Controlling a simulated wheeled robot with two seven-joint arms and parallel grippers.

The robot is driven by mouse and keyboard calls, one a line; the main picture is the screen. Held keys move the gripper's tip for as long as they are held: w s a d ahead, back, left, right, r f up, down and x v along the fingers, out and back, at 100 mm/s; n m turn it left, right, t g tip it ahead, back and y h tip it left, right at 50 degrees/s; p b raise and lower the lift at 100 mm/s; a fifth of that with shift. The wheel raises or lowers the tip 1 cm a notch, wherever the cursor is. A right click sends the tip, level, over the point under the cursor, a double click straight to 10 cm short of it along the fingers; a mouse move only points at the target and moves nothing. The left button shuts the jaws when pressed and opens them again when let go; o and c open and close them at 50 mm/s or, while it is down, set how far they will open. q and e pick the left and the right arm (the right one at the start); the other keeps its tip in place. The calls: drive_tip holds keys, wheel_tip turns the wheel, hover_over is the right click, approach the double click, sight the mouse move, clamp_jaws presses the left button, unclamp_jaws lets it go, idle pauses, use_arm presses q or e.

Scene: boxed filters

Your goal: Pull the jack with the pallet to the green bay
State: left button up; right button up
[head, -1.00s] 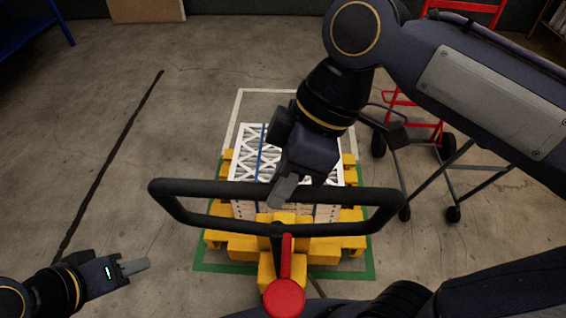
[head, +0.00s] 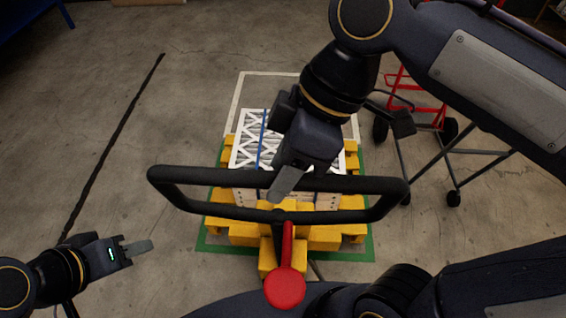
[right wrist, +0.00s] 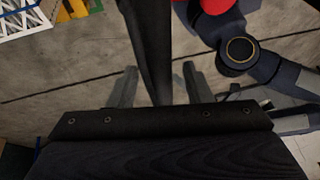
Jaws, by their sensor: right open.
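The yellow pallet jack (head: 243,236) stands in front of me, its black loop handle (head: 180,205) and red lever (head: 286,285) toward me. It carries a pallet load with white lattice-faced filters (head: 245,152) and a blue strap. The green bay outline (head: 367,242) shows on the floor around the jack's sides and front. My right gripper (head: 284,185) is at the handle's far bar. In the right wrist view its open fingers (right wrist: 158,85) lie either side of a black bar. My left gripper (head: 140,247) is low at left, away from the handle; its finger gap is unclear.
A white floor outline (head: 236,100) lies behind the load. A red hand truck (head: 418,108) and a dark wheeled frame (head: 480,152) stand close at right. A black line (head: 115,145) runs along the floor at left, with clear floor around it. A blue frame (head: 30,25) stands far left.

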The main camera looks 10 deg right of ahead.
use_arm(q)
drive_tip(key=shift+r+p, duration=0.3)
use_arm(e)
drive_tip(key=v, duration=0.7)
drive_tip(key=shift+d+r, duration=0.15)
drive_tip(key=shift+r, duration=0.25)
